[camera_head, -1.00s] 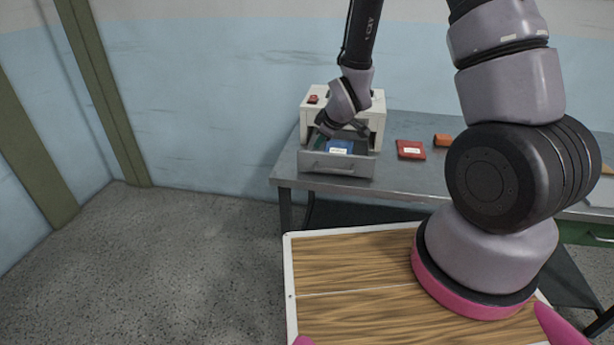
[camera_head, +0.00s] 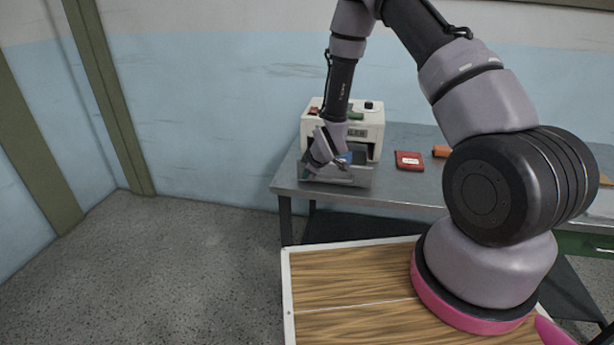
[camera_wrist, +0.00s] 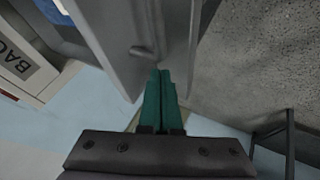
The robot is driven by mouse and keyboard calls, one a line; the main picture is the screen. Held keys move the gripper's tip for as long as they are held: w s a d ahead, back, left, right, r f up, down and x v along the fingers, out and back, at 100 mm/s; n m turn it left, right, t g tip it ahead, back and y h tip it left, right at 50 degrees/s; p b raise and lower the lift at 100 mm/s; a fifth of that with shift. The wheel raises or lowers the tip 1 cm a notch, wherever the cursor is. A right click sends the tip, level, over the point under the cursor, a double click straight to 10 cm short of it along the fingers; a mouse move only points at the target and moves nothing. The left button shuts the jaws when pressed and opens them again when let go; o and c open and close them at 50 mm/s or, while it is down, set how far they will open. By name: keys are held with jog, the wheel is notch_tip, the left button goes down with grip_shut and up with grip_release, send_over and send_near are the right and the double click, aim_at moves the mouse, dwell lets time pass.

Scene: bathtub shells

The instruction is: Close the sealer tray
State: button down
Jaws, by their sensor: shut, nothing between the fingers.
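The sealer (camera_head: 368,128) is a white box-shaped machine on the left end of the grey table. Its grey tray (camera_head: 350,179) is pulled out at the front, and something blue (camera_head: 345,158) lies in it. My gripper (camera_head: 318,164) is at the tray's front left, partly covering it. In the wrist view, my gripper's teal fingers (camera_wrist: 159,74) are together and empty, beside the tray's grey front panel (camera_wrist: 120,30) and its raised handle. I cannot tell whether they touch it. The blue thing also shows at the top left (camera_wrist: 54,10).
A red box (camera_head: 409,160) and an orange item (camera_head: 441,151) sit on the grey table (camera_head: 395,187) right of the sealer. A wood-topped surface (camera_head: 345,275) with a white rim is in front. Open floor (camera_head: 180,265) lies to the left.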

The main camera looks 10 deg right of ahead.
jog(key=shift+w+d, duration=0.15)
jog(key=shift+w, duration=0.45)
